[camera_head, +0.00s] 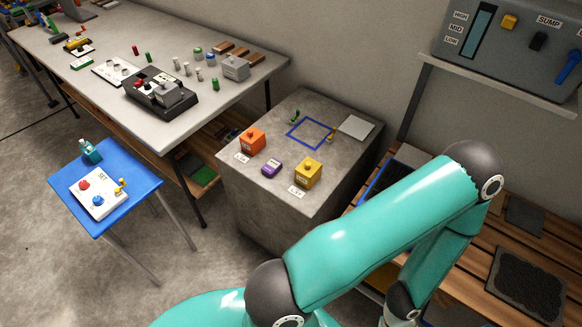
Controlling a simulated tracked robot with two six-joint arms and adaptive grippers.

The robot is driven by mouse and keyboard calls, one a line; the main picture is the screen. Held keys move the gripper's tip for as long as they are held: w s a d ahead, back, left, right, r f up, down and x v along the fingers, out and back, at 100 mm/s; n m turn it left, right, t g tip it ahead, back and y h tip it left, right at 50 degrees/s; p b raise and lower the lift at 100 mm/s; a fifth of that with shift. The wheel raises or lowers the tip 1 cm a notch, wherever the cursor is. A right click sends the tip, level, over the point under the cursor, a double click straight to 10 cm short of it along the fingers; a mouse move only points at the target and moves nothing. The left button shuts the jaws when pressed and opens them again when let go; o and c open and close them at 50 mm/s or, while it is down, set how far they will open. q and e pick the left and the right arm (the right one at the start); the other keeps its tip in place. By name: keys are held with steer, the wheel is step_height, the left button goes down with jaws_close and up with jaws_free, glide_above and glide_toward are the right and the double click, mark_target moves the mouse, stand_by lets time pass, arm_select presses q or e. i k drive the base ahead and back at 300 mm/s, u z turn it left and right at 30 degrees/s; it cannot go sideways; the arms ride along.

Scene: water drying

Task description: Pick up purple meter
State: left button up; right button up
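The purple meter (272,168) is a small purple block with a pale face. It lies on top of the grey stone-like block (245,190), near its front edge. It sits between an orange box (253,141) on its left and a yellow box (308,173) on its right, apart from both. One teal arm of mine fills the lower right foreground. Its gripper end is cut off or hidden at the bottom edge. No gripper fingers show, and nothing of mine touches the purple meter.
A long bench (235,95) with equipment stands back left. A blue stool (147,187) stands left. A slatted wooden bench (480,270) and a wall panel (510,60) are at right.

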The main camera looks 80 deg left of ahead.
mark_target(270, 169)
steer(key=i, duration=0.25)
steer(key=u, duration=2.65)
steer(key=i, duration=0.15)
steer(key=u, duration=1.05)
steer(key=k, duration=0.5)
steer(key=u, duration=0.45)
steer(key=i, duration=1.55)
steer(key=z, duration=0.45)
